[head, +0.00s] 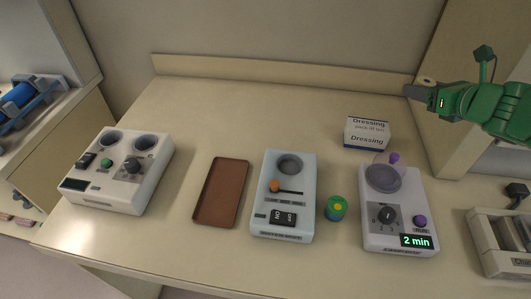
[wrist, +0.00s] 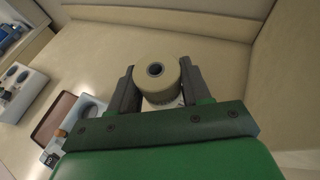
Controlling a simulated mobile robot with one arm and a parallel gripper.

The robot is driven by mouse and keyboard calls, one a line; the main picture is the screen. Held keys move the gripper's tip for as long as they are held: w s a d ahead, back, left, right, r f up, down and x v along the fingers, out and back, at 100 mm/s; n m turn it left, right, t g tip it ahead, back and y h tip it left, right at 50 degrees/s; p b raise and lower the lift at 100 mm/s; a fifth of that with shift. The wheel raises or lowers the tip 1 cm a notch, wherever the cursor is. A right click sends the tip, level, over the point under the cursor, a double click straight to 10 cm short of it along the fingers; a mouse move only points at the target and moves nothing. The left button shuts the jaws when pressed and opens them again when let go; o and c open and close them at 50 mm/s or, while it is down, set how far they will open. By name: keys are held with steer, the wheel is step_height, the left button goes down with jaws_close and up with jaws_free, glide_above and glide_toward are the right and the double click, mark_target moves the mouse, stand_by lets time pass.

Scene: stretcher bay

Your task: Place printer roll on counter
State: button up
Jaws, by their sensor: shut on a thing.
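In the wrist view, my gripper (wrist: 157,92) is shut on a cream printer roll (wrist: 157,80) with a dark hole in its core. The roll sits between the two dark fingers, its round end facing up. In the head view, my green arm reaches in from the right and my gripper (head: 419,92) is at the back right, above the counter (head: 250,110). The roll (head: 428,81) shows only in small part there, at the fingers. I cannot tell how far it is above the counter top.
A white and blue dressing box (head: 367,133) stands nearest the gripper. A device reading 2 min (head: 401,240), a green pot (head: 337,208), a pale switch device (head: 284,205), a brown tray (head: 220,192) and a two-well device (head: 119,172) stand along the front. The counter's back is clear.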

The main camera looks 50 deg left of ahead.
steer(key=s+a+f+g, duration=0.1)
steer(key=s+a+f, duration=0.6)
steer(key=a, duration=0.2)
steer(key=s+a+f, duration=0.7)
steer(key=a, duration=0.2)
glide_above(303, 126)
steer(key=shift+n, duration=0.4)
steer(key=f, duration=0.8)
steer(key=shift+s+d+f, duration=0.15)
steer(key=shift+d+f, duration=0.1)
steer(key=shift+d, duration=0.15)
steer(key=shift+w+a+f, duration=0.2)
steer(key=shift+a+f, duration=0.1)
steer(key=shift+f, duration=1.7)
steer(key=shift+f, duration=0.15)
steer(key=o, duration=1.1)
steer(key=shift+c, duration=0.2)
